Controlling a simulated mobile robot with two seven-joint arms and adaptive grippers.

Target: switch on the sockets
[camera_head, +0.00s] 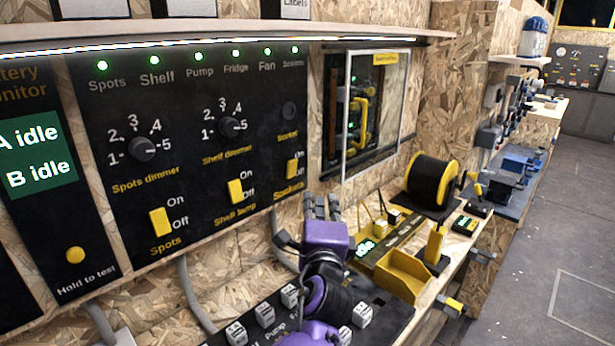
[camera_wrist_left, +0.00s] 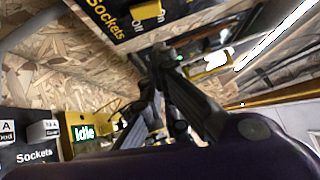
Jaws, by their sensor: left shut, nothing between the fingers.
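The yellow Sockets switch (camera_head: 292,168) sits at the right end of the black wall panel (camera_head: 190,130), beside its On and Off words. Which way it is set I cannot tell. It also shows at the top of the left wrist view (camera_wrist_left: 147,10). A dark round part (camera_head: 289,110) sits above the switch. My left gripper (camera_head: 321,205) is shut and empty, fingers upward, below and right of the switch in the head view. In the left wrist view, its fingertips (camera_wrist_left: 160,52) are together, apart from the switch. My right gripper is not in view.
The Shelf lamp switch (camera_head: 236,191) and Spots switch (camera_head: 160,222) are further left. A framed window box (camera_head: 375,110) is to the right. Below are a labelled block panel (camera_head: 265,316), a yellow tray (camera_head: 402,275) and a black reel (camera_head: 432,180). A shelf (camera_head: 230,30) overhangs.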

